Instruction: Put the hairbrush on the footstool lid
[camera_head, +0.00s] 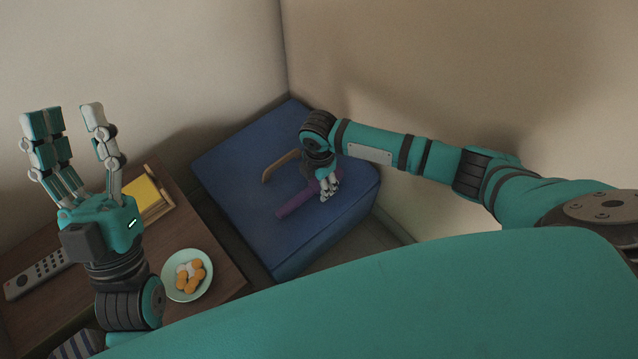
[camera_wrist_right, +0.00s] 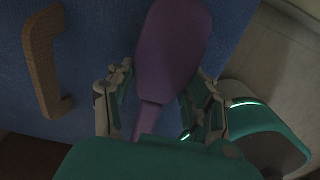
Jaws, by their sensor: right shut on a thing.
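The purple hairbrush (camera_head: 296,205) is in my right gripper (camera_head: 329,187), over the blue top of the footstool lid (camera_head: 235,160). In the right wrist view, the fingers close around the hairbrush (camera_wrist_right: 172,45) near where its wide head meets the thin handle. The head points away from the palm. I cannot tell whether the brush touches the lid. The lid has a light wooden handle (camera_head: 281,166), left of the brush; it also shows in the right wrist view (camera_wrist_right: 42,62). My left gripper (camera_head: 70,120) is open and empty, fingers up, above the side table.
A wooden side table (camera_head: 215,243) stands left of the footstool. It holds a remote (camera_head: 38,273), a yellow pad in a wooden holder (camera_head: 143,197) and a pale bowl (camera_head: 202,257) of orange and whitish pieces. Walls close in behind the footstool. The lid's left part is clear.

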